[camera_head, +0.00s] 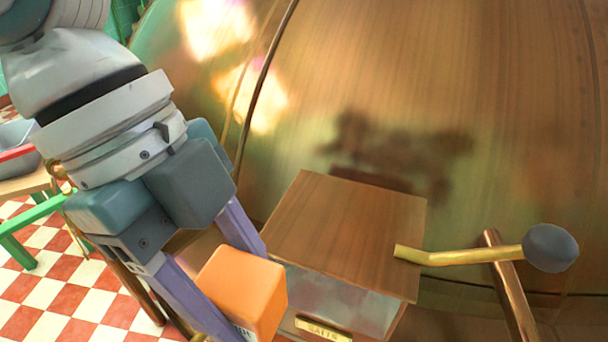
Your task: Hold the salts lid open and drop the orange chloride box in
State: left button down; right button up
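The salts box carries a brass "SALTS" plate (323,329) on its front, at the lower middle of the head view. Its flat wooden lid (345,228) lies over the top. A pale grey area shows below the lid's front edge; I cannot tell whether it is an opening or the front wall. A brass lever (455,256) with a grey knob (550,248) sticks out from the lid to the right. My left gripper (248,292) has its purple fingers on either side of the orange chloride box (243,289), just left of the lid. My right gripper is out of view.
A large copper kettle wall (400,90) curves behind the salts box. A copper bar (510,290) stands under the lever. At the left are a green-legged stand (22,235) and a red-and-white tiled floor (60,290).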

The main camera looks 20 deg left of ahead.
pick_arm(q)
jog(key=shift+f+b, duration=0.65)
jog(key=shift+f, duration=0.25)
jog(key=w, duration=0.1)
jog(key=w+r+p, duration=0.1)
jog(key=w, duration=0.3)
jog(key=w+b, duration=0.1)
jog(key=w, duration=0.2)
jog(key=w+b, duration=0.1)
jog(key=w, duration=0.1)
jog(key=shift+w+d+f, duration=0.2)
jog(key=shift+w+d, duration=0.05)
jog(key=shift+w, duration=0.1)
jog(key=w+b, duration=0.5)
jog(key=w, duration=0.2)
jog(key=shift+d+b, duration=0.1)
jog(key=shift+b, duration=0.2)
jog(key=shift+w+r+b, duration=0.15)
jog(key=shift+w+b, duration=0.4)
jog(key=shift+w, duration=0.1)
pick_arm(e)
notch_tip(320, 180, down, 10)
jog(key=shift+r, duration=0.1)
